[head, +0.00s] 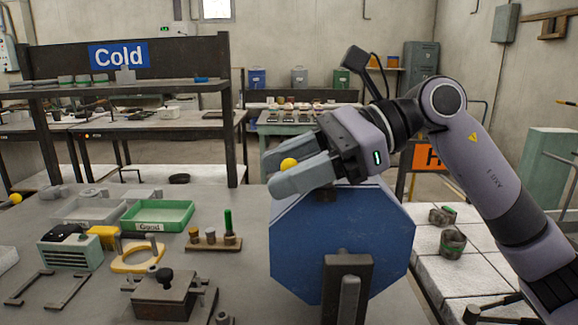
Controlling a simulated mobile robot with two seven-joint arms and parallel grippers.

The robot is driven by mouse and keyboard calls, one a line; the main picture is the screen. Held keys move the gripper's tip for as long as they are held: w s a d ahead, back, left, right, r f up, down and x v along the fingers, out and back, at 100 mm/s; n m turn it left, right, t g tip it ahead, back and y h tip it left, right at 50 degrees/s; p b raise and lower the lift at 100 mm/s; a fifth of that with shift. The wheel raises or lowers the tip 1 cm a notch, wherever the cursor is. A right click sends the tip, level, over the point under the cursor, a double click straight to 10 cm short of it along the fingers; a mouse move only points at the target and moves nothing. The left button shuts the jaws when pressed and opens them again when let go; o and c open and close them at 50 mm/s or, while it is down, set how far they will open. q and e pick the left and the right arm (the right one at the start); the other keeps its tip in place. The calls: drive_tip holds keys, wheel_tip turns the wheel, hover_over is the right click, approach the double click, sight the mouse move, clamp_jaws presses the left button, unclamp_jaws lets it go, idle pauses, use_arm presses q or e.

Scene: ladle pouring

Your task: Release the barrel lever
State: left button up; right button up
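The blue eight-sided barrel (340,245) stands at the front right of the grey table, behind a dark upright bracket (347,285). A yellow ball knob (289,164), which looks like the end of the barrel lever, shows above the barrel's upper left edge. My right gripper (287,169) reaches in from the right above the barrel. Its two grey fingers lie on either side of the knob and appear closed on it. The rest of the lever is hidden behind the fingers. My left gripper is not in view.
A green tray (158,215), a grey tray (90,211), a wooden peg rack (214,240) and a dark metal fixture (165,295) stand on the table to the left. A shelf with a Cold sign (119,55) rises behind. Pale blocks (465,265) lie at the right.

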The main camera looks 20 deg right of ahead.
drive_tip(key=shift+b+v, duration=0.3)
drive_tip(key=shift+v, duration=3.3)
